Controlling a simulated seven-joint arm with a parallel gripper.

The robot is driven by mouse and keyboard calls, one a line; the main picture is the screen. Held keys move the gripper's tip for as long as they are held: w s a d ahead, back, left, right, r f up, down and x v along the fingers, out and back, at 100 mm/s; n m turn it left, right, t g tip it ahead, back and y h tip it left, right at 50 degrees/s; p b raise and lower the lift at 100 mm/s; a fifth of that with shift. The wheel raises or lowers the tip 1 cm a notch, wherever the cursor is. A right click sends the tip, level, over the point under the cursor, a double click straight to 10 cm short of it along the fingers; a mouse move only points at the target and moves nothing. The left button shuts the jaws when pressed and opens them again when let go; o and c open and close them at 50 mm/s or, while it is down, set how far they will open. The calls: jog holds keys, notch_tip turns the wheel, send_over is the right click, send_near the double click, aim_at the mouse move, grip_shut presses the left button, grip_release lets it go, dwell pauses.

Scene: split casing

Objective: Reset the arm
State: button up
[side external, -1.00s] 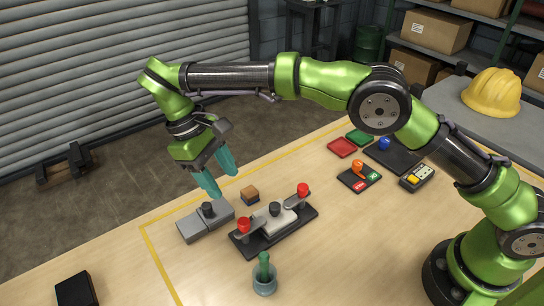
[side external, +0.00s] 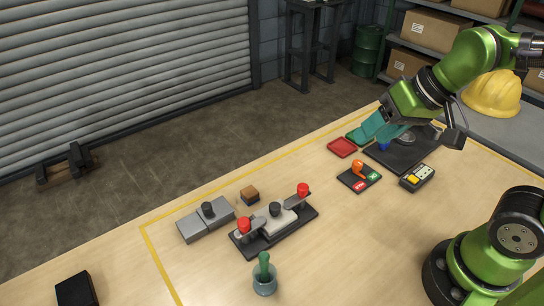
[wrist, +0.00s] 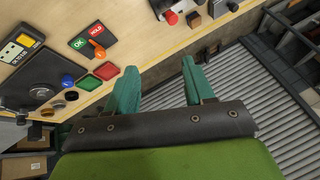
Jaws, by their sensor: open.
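My gripper (side external: 372,128) is raised over the back right of the table, close to the dark pad (side external: 395,160) and the coloured squares. In the wrist view my gripper (wrist: 160,85) shows two teal fingers spread apart with nothing between them. The black fixture (side external: 255,247) stands front left, well away from my gripper. It carries a pale grey casing part (side external: 282,221) between two red-knobbed clamps. A grey block (side external: 200,221) with a black knob sits just left of it.
A red square (side external: 342,147), a green square (side external: 356,135) and a blue knob (side external: 383,146) lie near my gripper. An orange-handled switch panel (side external: 359,176) and a yellow-buttoned box (side external: 417,177) are nearby. A small brown block (side external: 250,194) and a green-handled cup (side external: 265,281) flank the fixture.

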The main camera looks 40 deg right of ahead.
jog(key=shift+s+d+r+m+t, duration=0.25)
jog(key=shift+s+d+r+t, duration=0.15)
jog(key=shift+s+d, duration=0.15)
jog(key=shift+s+d+r+m+t, duration=0.25)
jog(key=shift+s+d+r+t, duration=0.15)
jog(key=shift+s+d, duration=0.15)
